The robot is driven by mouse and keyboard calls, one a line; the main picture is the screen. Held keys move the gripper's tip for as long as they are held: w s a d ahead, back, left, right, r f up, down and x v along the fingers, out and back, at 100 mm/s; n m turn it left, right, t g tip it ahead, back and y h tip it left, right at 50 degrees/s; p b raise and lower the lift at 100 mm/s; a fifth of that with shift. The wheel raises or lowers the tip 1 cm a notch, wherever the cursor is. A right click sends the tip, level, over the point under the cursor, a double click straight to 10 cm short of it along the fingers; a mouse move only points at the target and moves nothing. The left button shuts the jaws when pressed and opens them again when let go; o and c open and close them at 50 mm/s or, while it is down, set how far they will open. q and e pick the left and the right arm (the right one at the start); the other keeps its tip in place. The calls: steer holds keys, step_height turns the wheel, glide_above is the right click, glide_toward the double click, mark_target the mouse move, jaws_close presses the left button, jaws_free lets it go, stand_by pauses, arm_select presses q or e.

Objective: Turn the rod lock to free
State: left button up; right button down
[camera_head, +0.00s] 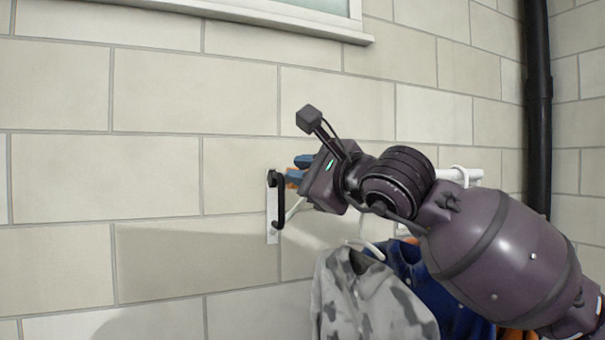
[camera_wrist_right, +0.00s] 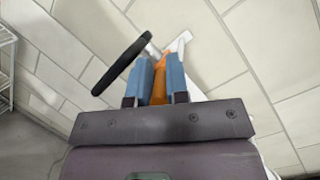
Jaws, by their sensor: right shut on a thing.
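The rod fitting is on the brick wall: a narrow white plate (camera_head: 272,228) with a curved black part (camera_head: 281,196). The black part shows as a long bar (camera_wrist_right: 121,65) at upper left in the wrist view. An orange piece (camera_wrist_right: 161,72), apparently the rod lock, sits between the blue fingers of my right gripper (camera_wrist_right: 161,84). The fingers are shut on it. In the head view my right gripper (camera_head: 298,170) reaches the fitting from the right, and its body hides most of the orange piece. My left gripper is not in view.
A white rod (camera_head: 458,174) shows behind my right arm. A grey camouflage shirt (camera_head: 365,300) and a dark blue garment (camera_head: 455,300) hang below it. A black pipe (camera_head: 538,110) runs down the wall at right. The wall at left is clear.

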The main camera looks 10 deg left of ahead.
stand_by(0.3)
steer(key=c, duration=1.2)
jaws_free()
steer(key=shift+o, duration=0.5)
steer(key=shift+f, duration=0.1)
steer(key=shift+a+f, duration=0.1)
steer(key=shift+s, duration=0.1)
